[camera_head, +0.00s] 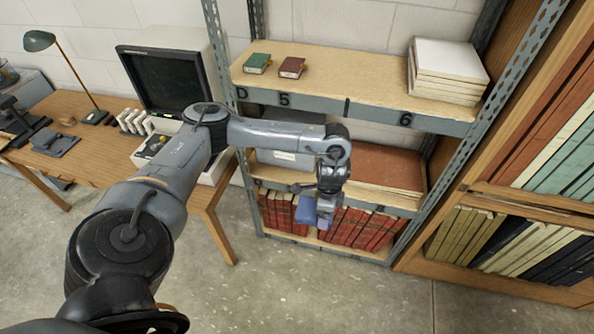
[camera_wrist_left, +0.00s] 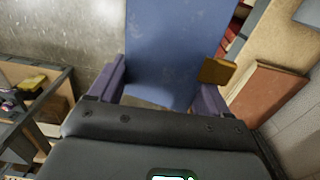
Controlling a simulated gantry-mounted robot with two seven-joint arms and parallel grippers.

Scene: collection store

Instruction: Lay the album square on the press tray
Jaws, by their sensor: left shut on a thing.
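My left gripper (camera_head: 326,212) hangs in front of the middle shelf unit, above the floor. It is shut on a blue flat album (camera_wrist_left: 172,45), which rises between the two purple-grey fingers in the left wrist view. A tan block (camera_wrist_left: 217,70) shows at the album's right edge; I cannot tell if it is part of it. In the head view only a small blue part of the album (camera_head: 307,210) shows beside the gripper. I cannot make out a press tray for certain in either view. My right gripper is not in view.
The metal shelf unit (camera_head: 352,117) carries a green and a dark red small box, a stack of pale books (camera_head: 445,72) and red volumes below. Bare floor (camera_head: 330,290) lies in front.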

